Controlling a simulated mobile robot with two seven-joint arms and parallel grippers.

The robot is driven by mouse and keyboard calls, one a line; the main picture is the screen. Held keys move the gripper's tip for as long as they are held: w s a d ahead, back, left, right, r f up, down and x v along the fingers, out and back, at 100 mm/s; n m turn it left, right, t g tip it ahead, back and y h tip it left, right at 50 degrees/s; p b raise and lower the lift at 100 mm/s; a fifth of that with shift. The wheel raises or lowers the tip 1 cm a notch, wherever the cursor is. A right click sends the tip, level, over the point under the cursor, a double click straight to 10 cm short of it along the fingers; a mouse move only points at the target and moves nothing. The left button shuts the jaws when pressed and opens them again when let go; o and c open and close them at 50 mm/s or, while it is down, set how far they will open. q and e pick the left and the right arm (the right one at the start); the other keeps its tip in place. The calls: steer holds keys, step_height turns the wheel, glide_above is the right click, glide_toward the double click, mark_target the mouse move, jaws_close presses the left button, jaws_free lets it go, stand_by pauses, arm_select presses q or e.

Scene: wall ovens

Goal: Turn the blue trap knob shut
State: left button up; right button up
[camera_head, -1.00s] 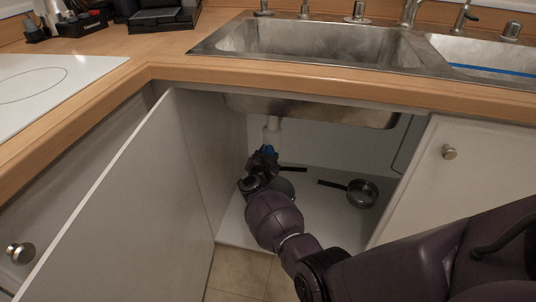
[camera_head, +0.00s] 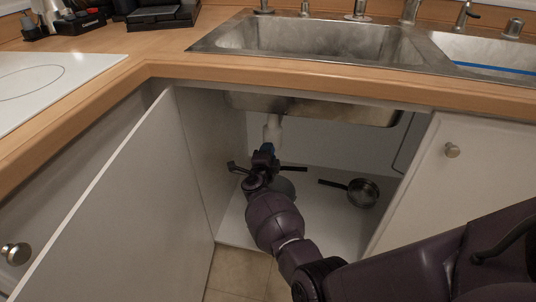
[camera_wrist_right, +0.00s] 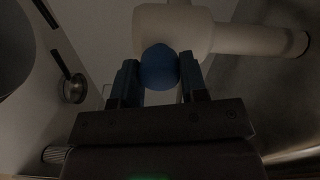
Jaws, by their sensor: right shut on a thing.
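The blue trap knob (camera_wrist_right: 159,68) sits on the white drain pipe (camera_wrist_right: 172,28) under the sink, seen close in the right wrist view. My right gripper (camera_wrist_right: 159,80) has a finger on each side of the knob and is shut on it. In the head view my right arm reaches into the open cabinet, and the right gripper (camera_head: 266,152) is at the white pipe (camera_head: 272,129) below the basin. The knob is mostly hidden there by the gripper. My left gripper is not in view.
The open cabinet door (camera_head: 125,205) stands to the left of my arm. A small pan (camera_head: 362,191) lies on the cabinet floor to the right, and a dark handle (camera_head: 293,169) shows beside the gripper. The sink basin (camera_head: 320,40) is above.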

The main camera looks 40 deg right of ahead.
steer(key=shift+m, duration=0.3)
stand_by(0.4)
steer(key=o, duration=0.9)
